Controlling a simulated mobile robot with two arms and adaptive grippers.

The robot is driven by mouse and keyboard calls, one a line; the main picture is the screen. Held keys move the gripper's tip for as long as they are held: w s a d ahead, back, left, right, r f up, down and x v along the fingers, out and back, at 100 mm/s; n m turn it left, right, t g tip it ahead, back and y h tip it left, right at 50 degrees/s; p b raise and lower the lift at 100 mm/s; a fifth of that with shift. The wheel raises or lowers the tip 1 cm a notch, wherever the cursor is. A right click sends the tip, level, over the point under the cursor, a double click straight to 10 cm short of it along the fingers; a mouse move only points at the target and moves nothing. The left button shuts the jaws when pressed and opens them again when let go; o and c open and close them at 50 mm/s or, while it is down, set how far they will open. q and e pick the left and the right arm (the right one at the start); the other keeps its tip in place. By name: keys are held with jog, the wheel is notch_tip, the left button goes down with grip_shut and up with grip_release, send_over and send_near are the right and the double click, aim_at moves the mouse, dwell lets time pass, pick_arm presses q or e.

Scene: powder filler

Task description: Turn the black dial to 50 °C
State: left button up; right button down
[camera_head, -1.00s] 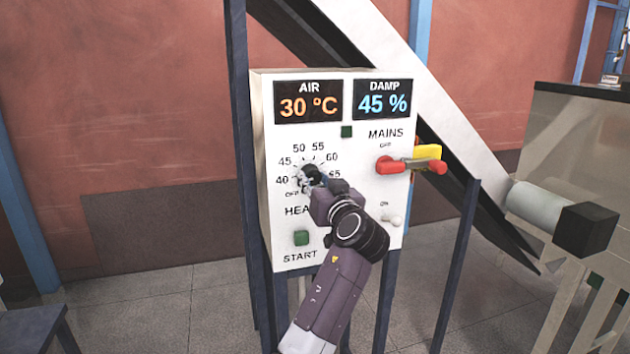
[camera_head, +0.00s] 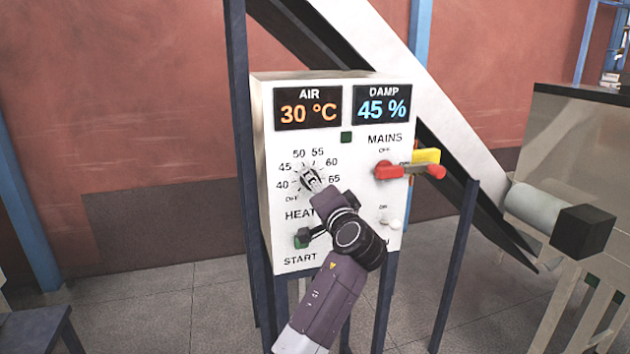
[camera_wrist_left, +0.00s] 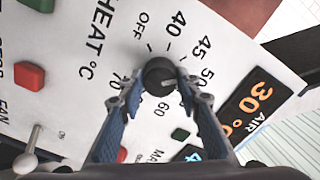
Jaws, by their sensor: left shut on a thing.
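The black dial (camera_wrist_left: 158,72) is round and sits on the white panel (camera_wrist_left: 70,110), inside a ring of printed temperatures. Its pale pointer mark faces right in the left wrist view, toward the 50 side. A finger partly covers the scale there, so I cannot tell the exact number. My left gripper (camera_wrist_left: 159,82) is shut on the dial, with one blue-grey finger on each side. In the head view my left gripper (camera_head: 312,181) reaches the dial from below and hides most of it. My right gripper is not in view.
The AIR display (camera_head: 307,107) reads 30 °C and the DAMP display (camera_head: 382,104) reads 45 %. A red mains handle (camera_head: 388,170) sticks out right of the dial. A white toggle (camera_wrist_left: 30,155) protrudes nearby.

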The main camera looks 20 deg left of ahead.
pick_arm(q)
jog(key=m+p, duration=0.1)
jog(key=m, duration=0.1)
jog(key=m+p, duration=0.1)
jog(key=shift+a+r+m, duration=0.15)
jog(key=shift+r+m, duration=0.05)
jog(key=shift+m, duration=0.2)
dwell(0.5)
jog(key=o, duration=0.9)
jog(key=shift+o, duration=1.4)
jog(key=shift+w+a+f, duration=0.15)
jog(key=shift+a+f, duration=0.05)
jog(key=v, duration=1.2)
jog(key=shift+f, duration=0.1)
